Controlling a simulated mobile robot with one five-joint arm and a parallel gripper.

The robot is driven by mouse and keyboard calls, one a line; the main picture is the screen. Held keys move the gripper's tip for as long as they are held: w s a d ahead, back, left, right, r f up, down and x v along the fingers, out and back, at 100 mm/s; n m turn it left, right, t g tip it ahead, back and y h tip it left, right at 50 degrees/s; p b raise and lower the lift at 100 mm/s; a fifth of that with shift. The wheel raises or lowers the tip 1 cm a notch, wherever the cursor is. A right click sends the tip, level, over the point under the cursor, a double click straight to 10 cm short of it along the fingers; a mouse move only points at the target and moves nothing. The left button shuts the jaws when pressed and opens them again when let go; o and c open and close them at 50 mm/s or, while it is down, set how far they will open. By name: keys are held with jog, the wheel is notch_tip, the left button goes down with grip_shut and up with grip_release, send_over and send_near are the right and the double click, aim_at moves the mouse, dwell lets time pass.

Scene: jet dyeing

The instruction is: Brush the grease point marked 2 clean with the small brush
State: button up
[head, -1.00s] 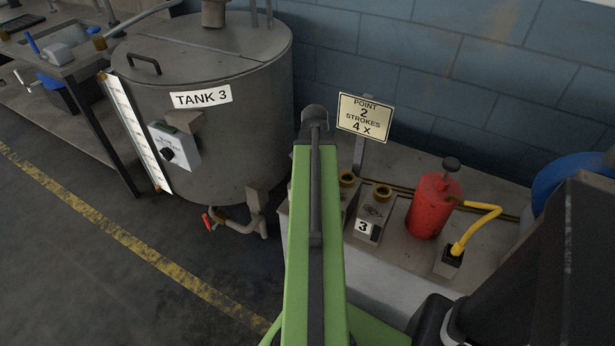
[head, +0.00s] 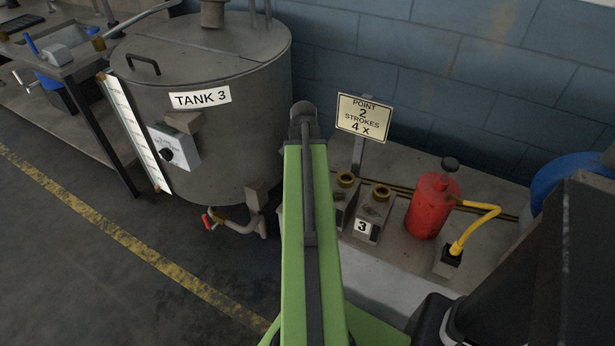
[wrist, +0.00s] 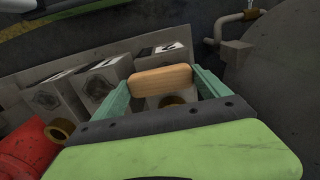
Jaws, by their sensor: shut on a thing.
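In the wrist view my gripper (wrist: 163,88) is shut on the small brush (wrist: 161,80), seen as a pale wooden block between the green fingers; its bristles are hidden. Below it in the picture is a brass ring (wrist: 173,101); I cannot tell whether they touch. Grey grease blocks stand in a row here, and their numbers are too small to read. In the head view a sign (head: 363,118) reads point 2, strokes 4 x. A block marked 3 (head: 374,214) stands right of a partly hidden block (head: 343,203), whose number does not show. My arm hides the gripper there.
A red can (head: 433,206) and a yellow hose (head: 478,227) are right of the blocks on the plinth. Tank 3 (head: 205,125), with a red-handled valve (head: 208,220), stands left of my arm. A blue block wall (head: 450,70) is behind.

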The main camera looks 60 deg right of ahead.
jog(key=shift+w+a+f, duration=0.1)
jog(key=shift+w+a, duration=0.05)
jog(key=shift+w, duration=1.3)
jog(key=shift+d, duration=0.2)
jog(key=shift+s, duration=1.6)
jog(key=shift+s+d, duration=0.2)
jog(key=shift+s, duration=1.45)
jog(key=shift+f+b, duration=0.2)
jog(key=shift+b, duration=0.1)
jog(key=shift+r, duration=0.1)
jog(key=shift+c, duration=0.7)
jog(key=shift+w, duration=1.6)
jog(key=shift+w+a, duration=0.2)
jog(key=shift+w, duration=1.4)
